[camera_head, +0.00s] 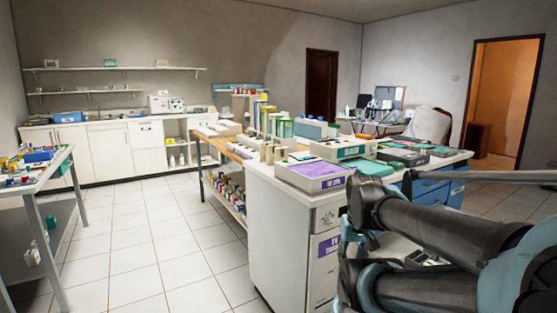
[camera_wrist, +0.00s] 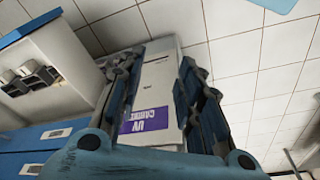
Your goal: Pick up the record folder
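Flat green, folder-like items lie on the white counter in the head view, one at the front edge (camera_head: 370,167) and a darker one in a tray (camera_head: 402,157). I cannot tell which of them is the record folder. My gripper (camera_wrist: 157,68) is open in the wrist view, its two dark fingers spread with nothing held between them. Behind the fingers is a white cabinet front with a purple UV cabinet label (camera_wrist: 147,116), seen upside down. No folder shows in the wrist view. In the head view my arm covers part of the counter's right side.
The white counter (camera_head: 265,222) holds a purple-topped box (camera_head: 318,170), a white and green box (camera_head: 342,147) and several bottles. Blue drawers (camera_head: 430,190) are at its right. A side table (camera_head: 35,172) stands at the left. The tiled floor (camera_head: 150,240) between them is clear.

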